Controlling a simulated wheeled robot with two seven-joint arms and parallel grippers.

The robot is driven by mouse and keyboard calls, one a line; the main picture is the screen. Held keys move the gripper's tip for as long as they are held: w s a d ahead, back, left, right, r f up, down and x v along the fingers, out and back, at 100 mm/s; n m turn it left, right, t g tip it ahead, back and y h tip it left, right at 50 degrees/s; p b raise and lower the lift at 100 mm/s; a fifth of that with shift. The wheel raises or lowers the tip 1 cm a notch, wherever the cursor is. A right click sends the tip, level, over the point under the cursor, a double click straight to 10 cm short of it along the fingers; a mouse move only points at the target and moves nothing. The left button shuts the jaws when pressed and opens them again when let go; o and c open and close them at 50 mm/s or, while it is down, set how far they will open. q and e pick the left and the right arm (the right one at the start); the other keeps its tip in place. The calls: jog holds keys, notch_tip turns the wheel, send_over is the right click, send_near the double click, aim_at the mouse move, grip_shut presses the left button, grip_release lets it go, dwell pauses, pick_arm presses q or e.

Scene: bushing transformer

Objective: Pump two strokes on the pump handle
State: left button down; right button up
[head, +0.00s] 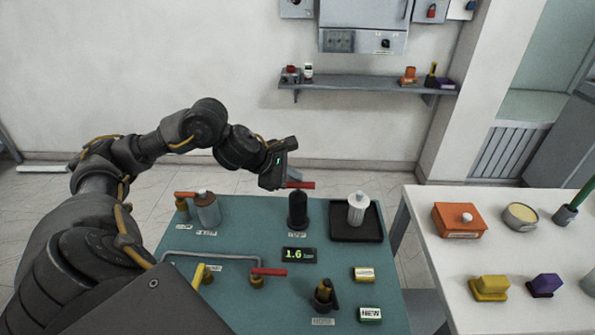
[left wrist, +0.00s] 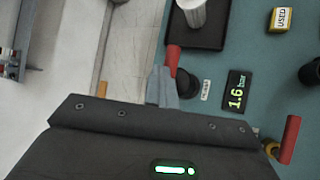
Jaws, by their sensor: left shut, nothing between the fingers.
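The pump is a black cylinder (head: 297,210) at the back middle of the teal table, with a red handle (head: 301,185) at its top. My left gripper (head: 272,183) is at the handle's left end in the head view, shut with nothing held. In the left wrist view, the shut fingers (left wrist: 162,85) are beside the red handle (left wrist: 173,60) and overlap part of it; I cannot tell whether they touch. The black pump body (left wrist: 187,86) is partly hidden there. The display (head: 299,255) reads 1.6, with "bar" legible in the left wrist view (left wrist: 236,92). My right gripper is out of view.
A black tray (head: 370,234) holding a white ribbed bushing (head: 358,208) stands right of the pump. A grey canister (head: 207,209) is to the left. A red-handled valve (head: 268,272) and pipe are in front. A white table (head: 445,250) stands at right.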

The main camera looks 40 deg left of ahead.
pick_arm(q)
jog(key=shift+f, duration=0.35)
jog(key=shift+r, duration=0.5)
jog(key=shift+r+p, duration=2.45)
jog(key=shift+r, duration=0.6)
